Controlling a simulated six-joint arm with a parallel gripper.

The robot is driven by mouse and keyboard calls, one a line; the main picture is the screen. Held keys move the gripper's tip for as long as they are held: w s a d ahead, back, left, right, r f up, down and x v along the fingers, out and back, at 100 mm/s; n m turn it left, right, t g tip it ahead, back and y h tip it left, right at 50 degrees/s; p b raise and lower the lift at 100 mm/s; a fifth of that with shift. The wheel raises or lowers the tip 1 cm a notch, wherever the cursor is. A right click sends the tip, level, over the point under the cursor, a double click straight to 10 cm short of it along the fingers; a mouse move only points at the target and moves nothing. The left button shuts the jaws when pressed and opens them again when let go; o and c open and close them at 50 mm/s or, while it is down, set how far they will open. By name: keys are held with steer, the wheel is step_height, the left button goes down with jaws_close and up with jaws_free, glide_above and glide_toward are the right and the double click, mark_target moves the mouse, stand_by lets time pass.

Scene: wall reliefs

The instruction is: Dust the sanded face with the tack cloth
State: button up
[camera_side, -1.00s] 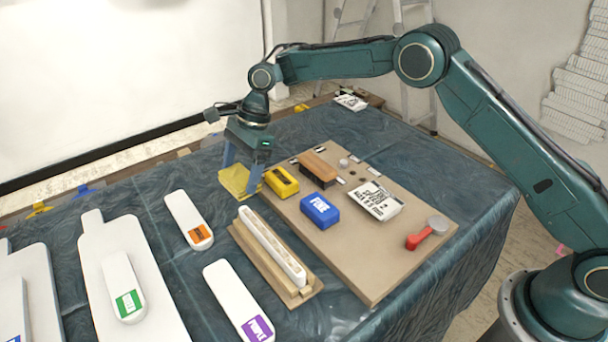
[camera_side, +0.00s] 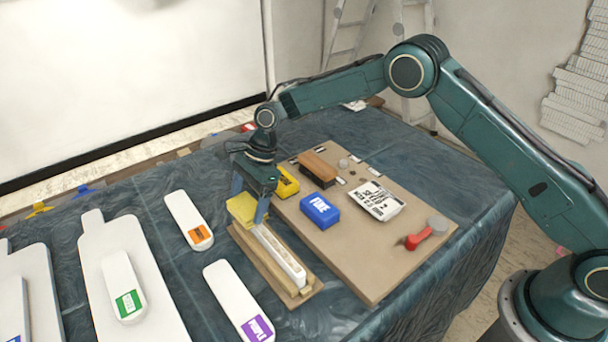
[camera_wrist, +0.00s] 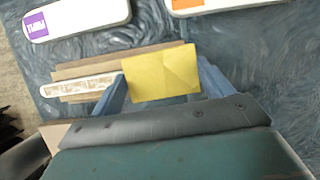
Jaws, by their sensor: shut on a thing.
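My gripper (camera_side: 251,210) is shut on a yellow tack cloth (camera_side: 239,205), which also shows between the fingers in the wrist view (camera_wrist: 161,75). The cloth is at the far end of a long white piece (camera_side: 278,255) lying in a wooden cradle (camera_side: 300,297). In the wrist view the white piece (camera_wrist: 78,89) shows a pale, mottled upper face left of the cloth; its other end is hidden behind the cloth and fingers. The cloth appears on or just over the face; I cannot tell whether it touches.
A brown board (camera_side: 365,275) to the right carries a yellow block (camera_side: 287,183), a blue block (camera_side: 320,210), a brush (camera_side: 319,165), a printed packet (camera_side: 376,201) and a red-handled tool (camera_side: 418,239). White pieces with orange (camera_side: 187,217) and purple (camera_side: 237,300) labels lie left.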

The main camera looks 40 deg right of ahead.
steer(key=shift+s, duration=9.9)
steer(key=shift+w, duration=10.75)
steer(key=shift+s+r, duration=0.1)
steer(key=shift+r, duration=3.95)
